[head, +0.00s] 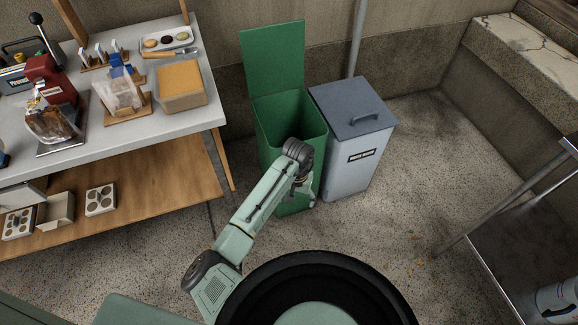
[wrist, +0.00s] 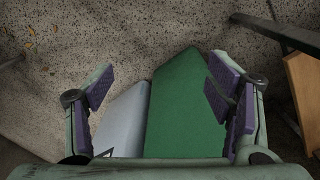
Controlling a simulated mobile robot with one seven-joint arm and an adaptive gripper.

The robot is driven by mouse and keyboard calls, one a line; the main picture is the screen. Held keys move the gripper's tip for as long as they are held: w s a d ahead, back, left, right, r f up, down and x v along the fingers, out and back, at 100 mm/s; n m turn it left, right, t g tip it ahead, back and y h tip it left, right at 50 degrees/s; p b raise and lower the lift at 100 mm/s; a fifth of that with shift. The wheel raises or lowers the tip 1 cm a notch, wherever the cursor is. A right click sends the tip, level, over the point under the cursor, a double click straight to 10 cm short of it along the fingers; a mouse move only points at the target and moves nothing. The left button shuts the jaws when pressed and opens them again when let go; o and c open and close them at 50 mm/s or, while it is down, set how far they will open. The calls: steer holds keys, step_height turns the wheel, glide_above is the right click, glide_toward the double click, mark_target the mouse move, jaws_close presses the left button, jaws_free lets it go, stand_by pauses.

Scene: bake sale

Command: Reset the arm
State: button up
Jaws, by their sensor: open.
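My gripper (wrist: 165,100) is open in the wrist view, with its two purple-padded fingers wide apart and nothing between them. It points down toward the floor beside the green bin's wall. In the head view my arm reaches forward from the lower middle, and my gripper (head: 307,190) hangs in front of the green bin (head: 293,125), partly hidden by my own wrist. I cannot tell whether it touches the bin. The green bin's lid stands open, leaning back against the wall.
A grey lidded bin (head: 350,155) stands just right of the green bin. A table (head: 150,140) with a lower wooden shelf (head: 150,200) holds goods at the left. A metal-framed table (head: 490,220) is at the right. The speckled floor between is mostly clear.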

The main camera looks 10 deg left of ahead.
steer(key=shift+d+f, duration=0.3)
steer(key=shift+f, duration=0.3)
